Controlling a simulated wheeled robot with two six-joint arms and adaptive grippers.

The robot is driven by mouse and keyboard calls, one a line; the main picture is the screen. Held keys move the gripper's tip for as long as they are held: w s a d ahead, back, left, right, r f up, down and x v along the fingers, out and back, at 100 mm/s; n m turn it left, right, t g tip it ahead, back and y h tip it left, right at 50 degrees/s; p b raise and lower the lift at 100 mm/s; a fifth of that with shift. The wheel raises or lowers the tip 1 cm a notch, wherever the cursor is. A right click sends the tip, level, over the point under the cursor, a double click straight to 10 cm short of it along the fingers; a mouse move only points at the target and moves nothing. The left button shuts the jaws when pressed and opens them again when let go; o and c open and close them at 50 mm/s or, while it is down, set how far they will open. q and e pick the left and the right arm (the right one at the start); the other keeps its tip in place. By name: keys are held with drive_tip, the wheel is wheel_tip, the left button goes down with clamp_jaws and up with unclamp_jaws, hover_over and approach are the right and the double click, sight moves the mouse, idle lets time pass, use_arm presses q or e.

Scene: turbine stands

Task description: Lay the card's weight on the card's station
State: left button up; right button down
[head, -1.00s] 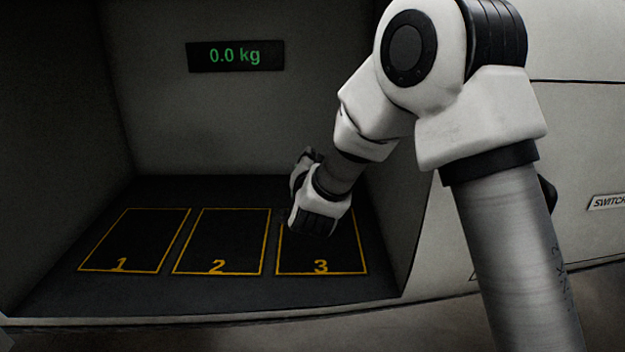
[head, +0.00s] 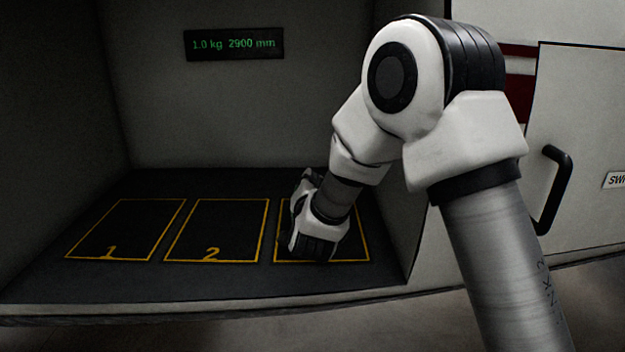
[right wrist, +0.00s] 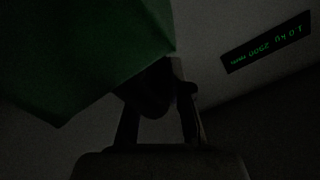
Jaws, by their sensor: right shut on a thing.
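My right gripper (head: 316,238) is low over station 3 (head: 352,260), a yellow-outlined square on the dark shelf floor, and covers much of it. In the right wrist view the gripper (right wrist: 158,100) is shut on a green block (right wrist: 85,55), which fills the upper left. The block is hidden behind the gripper in the head view. Station 1 (head: 125,229) and station 2 (head: 217,230) are bare. The display (head: 234,44) on the back wall reads 1.0 kg 2900 mm; it also shows upside down in the right wrist view (right wrist: 266,43). No card is in view.
The bay has a left wall, a back wall and a right wall close beside my right arm. The shelf's pale front edge (head: 200,307) runs below the stations. A dark handle (head: 556,190) stands out from the panel at right.

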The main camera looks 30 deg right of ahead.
drive_tip(key=shift+f, duration=0.15)
idle(0.5)
drive_tip(key=c, duration=1)
unclamp_jaws()
drive_tip(key=shift+s, duration=0.1)
drive_tip(key=shift+o, duration=0.8)
drive_tip(key=shift+f, duration=0.15)
drive_tip(key=shift+s+a+b, duration=0.1)
drive_tip(key=shift+b, duration=0.2)
drive_tip(key=shift+b+v, duration=0.45)
drive_tip(key=shift+v, duration=2.3)
drive_tip(key=shift+s+a, duration=0.35)
drive_tip(key=shift+s, duration=0.15)
